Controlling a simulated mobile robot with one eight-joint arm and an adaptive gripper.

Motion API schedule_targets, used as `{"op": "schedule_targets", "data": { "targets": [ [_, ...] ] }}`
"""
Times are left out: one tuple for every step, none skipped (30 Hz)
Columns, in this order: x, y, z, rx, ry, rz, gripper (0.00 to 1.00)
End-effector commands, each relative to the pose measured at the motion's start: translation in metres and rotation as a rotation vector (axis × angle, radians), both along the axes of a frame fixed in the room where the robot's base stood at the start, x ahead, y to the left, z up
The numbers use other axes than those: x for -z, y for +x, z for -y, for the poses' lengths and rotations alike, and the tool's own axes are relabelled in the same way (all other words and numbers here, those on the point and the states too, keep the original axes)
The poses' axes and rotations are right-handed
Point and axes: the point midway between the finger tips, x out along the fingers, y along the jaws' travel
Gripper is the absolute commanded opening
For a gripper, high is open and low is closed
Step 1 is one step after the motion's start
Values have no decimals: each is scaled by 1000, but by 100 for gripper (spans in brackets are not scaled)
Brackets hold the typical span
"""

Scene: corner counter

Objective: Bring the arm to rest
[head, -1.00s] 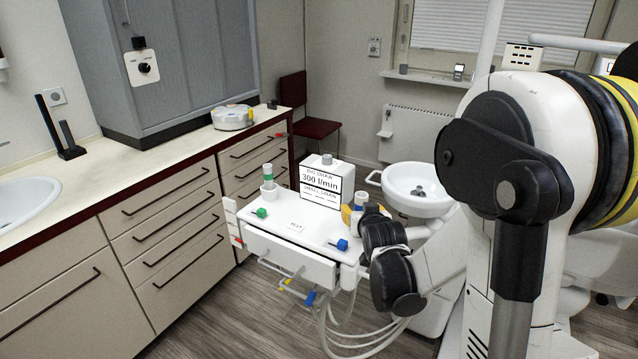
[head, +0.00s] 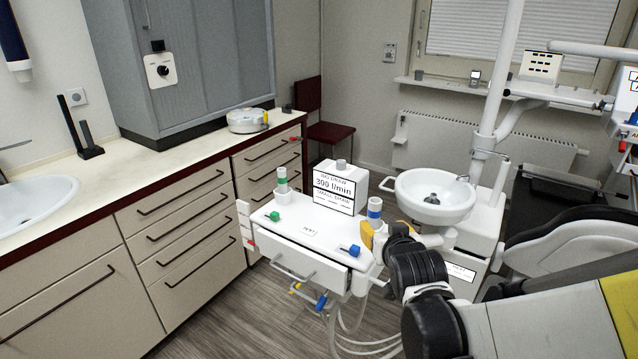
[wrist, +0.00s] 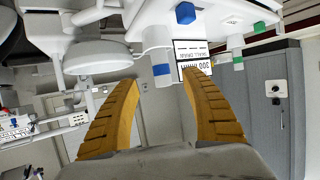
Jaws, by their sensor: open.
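My gripper (head: 372,238) shows in the head view at the right edge of the white tray unit (head: 300,222), its yellow fingers partly hidden by my black wrist. In the wrist view my gripper (wrist: 160,78) is open, with its two yellow fingers well apart. A white cylinder with a blue band (head: 375,209) stands just beyond the fingers; its base is hidden in the head view. In the wrist view this cylinder (wrist: 163,72) appears between the fingertips, with no finger seen pressing on it. My arm reaches in from the lower right.
A labelled white box (head: 335,187) and a green-banded cylinder (head: 282,182) stand on the tray unit. A white basin (head: 436,196) is close behind my gripper. Drawer cabinets (head: 185,225) line the left. Floor (head: 245,315) is free between.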

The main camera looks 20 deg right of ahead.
Motion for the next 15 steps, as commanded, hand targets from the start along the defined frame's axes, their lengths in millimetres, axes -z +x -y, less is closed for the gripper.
{"op": "schedule_targets", "data": {
  "targets": [
    [-1, -2, -1, 0, 0, 0, 55],
    [-1, -3, -1, 0, 0, 0, 55],
    [-1, -3, -1, 0, 0, 0, 55],
    [-2, -4, -1, -1, 1, -1, 55],
    [-2, -4, -2, -2, 1, -3, 55],
    [-2, -5, -5, -7, 3, -11, 55],
    [-2, -7, -8, -11, 6, -21, 55],
    [-3, -10, -13, -18, 10, -35, 55],
    [-3, -14, -21, -32, 16, -59, 55],
    [-4, -19, -28, -43, 22, -81, 55],
    [-4, -25, -36, -57, 28, -109, 55],
    [-4, -34, -49, -78, 36, -148, 55],
    [-3, -43, -58, -95, 43, -181, 55],
    [-3, -52, -68, -114, 49, -216, 55],
    [-2, -65, -81, -139, 57, -260, 55]
  ]
}}
